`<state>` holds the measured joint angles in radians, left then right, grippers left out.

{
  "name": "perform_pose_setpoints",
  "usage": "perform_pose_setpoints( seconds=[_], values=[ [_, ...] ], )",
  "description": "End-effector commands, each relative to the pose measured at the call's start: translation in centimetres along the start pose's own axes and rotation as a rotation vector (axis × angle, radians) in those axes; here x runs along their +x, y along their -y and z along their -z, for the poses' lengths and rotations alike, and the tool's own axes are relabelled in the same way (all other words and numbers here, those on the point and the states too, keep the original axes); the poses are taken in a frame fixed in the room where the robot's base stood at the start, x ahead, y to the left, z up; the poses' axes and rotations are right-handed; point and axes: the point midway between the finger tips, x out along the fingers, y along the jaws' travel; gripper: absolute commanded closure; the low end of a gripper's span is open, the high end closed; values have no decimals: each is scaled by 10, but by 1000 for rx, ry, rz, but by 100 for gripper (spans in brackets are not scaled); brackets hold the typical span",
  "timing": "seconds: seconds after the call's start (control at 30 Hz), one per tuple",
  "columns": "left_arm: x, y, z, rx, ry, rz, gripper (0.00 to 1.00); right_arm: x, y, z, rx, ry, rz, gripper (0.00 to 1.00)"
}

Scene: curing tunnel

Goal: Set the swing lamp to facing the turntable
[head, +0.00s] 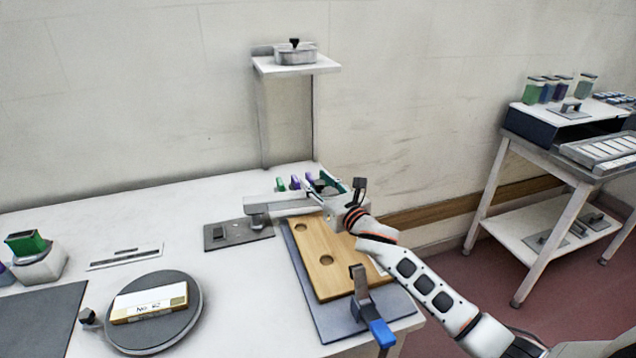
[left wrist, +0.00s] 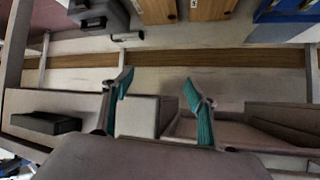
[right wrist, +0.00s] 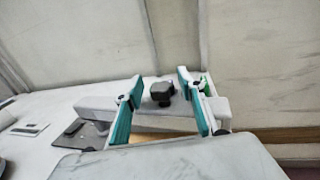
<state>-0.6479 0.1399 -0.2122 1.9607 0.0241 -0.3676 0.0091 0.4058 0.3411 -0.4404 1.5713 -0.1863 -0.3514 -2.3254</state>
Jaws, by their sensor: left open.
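The swing lamp has a grey base plate (head: 238,234) on the table and a pale horizontal arm (head: 283,204). The arm points right, away from the turntable (head: 190,318), a dark round disc at lower left carrying a labelled box (head: 150,303). My right gripper (head: 318,187) is at the lamp arm's right end. In the right wrist view its teal fingers (right wrist: 160,95) are spread, with a black knob (right wrist: 161,92) between them and the pale arm crossing behind; contact cannot be told. My left gripper (left wrist: 157,95) is open and empty, away from the table.
A wooden board with holes (head: 325,262) lies on a blue-grey mat (head: 330,325) beneath my right arm, with a blue-handled clamp (head: 366,300) at its front. A wall shelf (head: 297,66) stands behind. The table between lamp base and turntable is largely clear.

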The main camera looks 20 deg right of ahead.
Motion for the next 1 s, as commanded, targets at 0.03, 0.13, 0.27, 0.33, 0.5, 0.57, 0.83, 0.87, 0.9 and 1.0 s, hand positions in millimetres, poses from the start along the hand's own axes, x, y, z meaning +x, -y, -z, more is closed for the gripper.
perform_pose_setpoints(
  seconds=[0.03,0.13,0.27,0.33,0.5,0.57,0.83,0.87,0.9,1.0],
  values=[
    [0,0,0,0,0,0,42,0,0,0,-1,0,1,61],
    [-1,0,-1,2,3,-1,42,0,1,0,-1,0,1,61],
    [-1,0,-1,2,2,0,42,-7,1,0,-2,0,1,61],
    [-1,0,0,1,1,0,42,-16,1,1,-2,0,0,61],
    [0,0,0,0,0,0,42,-49,1,2,-4,-2,0,61],
    [0,0,0,0,0,0,42,-62,0,2,-3,-2,-1,61],
    [0,0,0,0,0,0,42,-107,0,1,-1,-1,0,61],
    [0,0,0,0,0,0,42,-110,0,1,-1,-1,0,61],
    [0,0,0,0,-1,0,42,-113,0,0,-1,0,0,61],
    [0,0,0,0,-1,0,42,-119,0,0,-1,-1,0,61]
  ],
)
